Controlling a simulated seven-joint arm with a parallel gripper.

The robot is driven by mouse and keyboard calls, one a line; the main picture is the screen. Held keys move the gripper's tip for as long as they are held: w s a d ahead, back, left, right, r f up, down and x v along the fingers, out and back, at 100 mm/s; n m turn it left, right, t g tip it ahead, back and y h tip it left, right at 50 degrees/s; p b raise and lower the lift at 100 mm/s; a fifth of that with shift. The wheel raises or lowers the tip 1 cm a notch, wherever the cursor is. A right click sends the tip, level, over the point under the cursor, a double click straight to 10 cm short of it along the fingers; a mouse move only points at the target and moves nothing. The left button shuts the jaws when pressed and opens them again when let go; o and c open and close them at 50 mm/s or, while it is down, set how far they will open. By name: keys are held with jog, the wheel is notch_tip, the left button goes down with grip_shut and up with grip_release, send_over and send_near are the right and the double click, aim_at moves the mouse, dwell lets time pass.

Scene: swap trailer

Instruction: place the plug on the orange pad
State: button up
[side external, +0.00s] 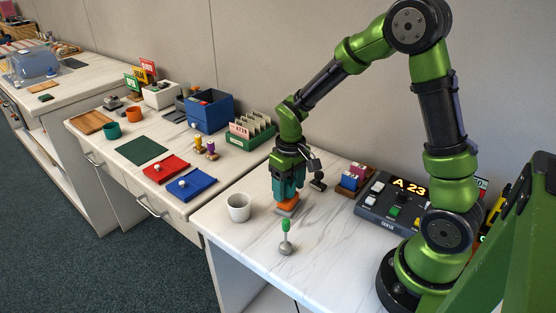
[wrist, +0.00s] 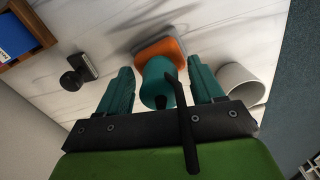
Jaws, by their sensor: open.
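The orange pad (side external: 287,207), on a grey base, lies on the near white counter. It also shows in the wrist view (wrist: 172,47). A teal rounded piece (wrist: 157,80), which looks like the plug, is at the pad's near edge in the wrist view and covers part of it. It appears to stand on the pad, but its lower end is hidden. My gripper (wrist: 160,88) is open, with one teal finger on each side of the plug and a gap on both sides. In the side view my gripper (side external: 288,190) points down just above the pad and hides the plug.
A white cup (side external: 238,208) stands close to the left of the pad. A green-topped lever (side external: 286,237) stands in front. A small dark stand (side external: 318,182), a card box (side external: 352,178) and a control panel (side external: 392,203) are to the right. Bare counter lies between lever and panel.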

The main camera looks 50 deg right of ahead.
aim_at(290, 178)
notch_tip(290, 178, up, 12)
jog(key=shift+f, duration=0.1)
jog(key=s+a+r+m+t+y, duration=0.1)
jog(key=s+a+r+t, duration=0.2)
jog(key=s, duration=0.3)
jog(key=s+a+r+m+t, duration=0.1)
jog(key=s+a+r+t, duration=0.3)
jog(key=s, duration=0.2)
jog(key=shift+s+r+y, duration=0.2)
jog(key=shift+y, duration=0.2)
jog(key=shift+a, duration=0.1)
